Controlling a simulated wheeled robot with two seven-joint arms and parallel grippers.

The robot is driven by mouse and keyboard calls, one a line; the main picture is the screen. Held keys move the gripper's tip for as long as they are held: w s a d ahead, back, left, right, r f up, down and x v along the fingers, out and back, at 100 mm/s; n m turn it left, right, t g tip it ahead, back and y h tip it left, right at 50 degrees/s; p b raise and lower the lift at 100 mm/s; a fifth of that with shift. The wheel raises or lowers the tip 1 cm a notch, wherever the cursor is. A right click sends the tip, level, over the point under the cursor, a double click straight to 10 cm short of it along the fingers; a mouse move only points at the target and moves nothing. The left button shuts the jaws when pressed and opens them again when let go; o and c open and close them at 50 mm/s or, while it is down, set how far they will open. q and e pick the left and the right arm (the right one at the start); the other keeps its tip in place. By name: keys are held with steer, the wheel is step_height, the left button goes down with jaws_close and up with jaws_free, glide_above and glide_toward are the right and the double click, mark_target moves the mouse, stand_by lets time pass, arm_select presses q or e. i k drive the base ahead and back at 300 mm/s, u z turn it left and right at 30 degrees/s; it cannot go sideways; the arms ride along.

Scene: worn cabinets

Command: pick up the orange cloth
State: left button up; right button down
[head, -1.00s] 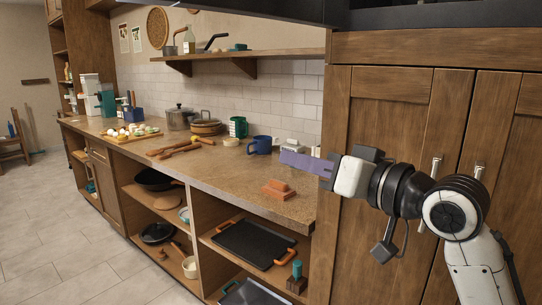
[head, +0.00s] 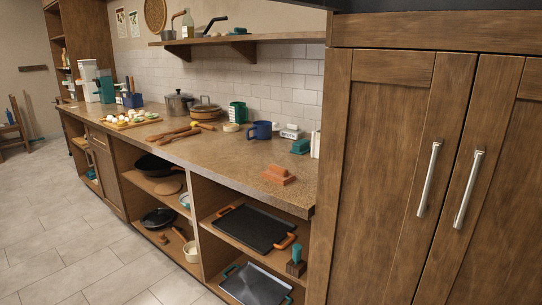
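A small orange-brown item (head: 278,174), which looks like the orange cloth folded into a low stack, lies on the counter near its front edge. It is close to the counter's right end, beside the tall cabinet. Nothing touches it from above. Neither of my grippers is in the head view, so I cannot see whether they are open or shut.
The counter (head: 228,160) is bare around the orange item. A blue mug (head: 260,131), a teal item (head: 300,146) and a white box (head: 290,133) stand behind it. A tall wooden cabinet (head: 385,190) rises at right. Open shelves below hold a black tray (head: 252,229).

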mark_target(280, 175)
steer(key=u, duration=1.55)
steer(key=i, duration=2.3)
steer(key=z, duration=3.8)
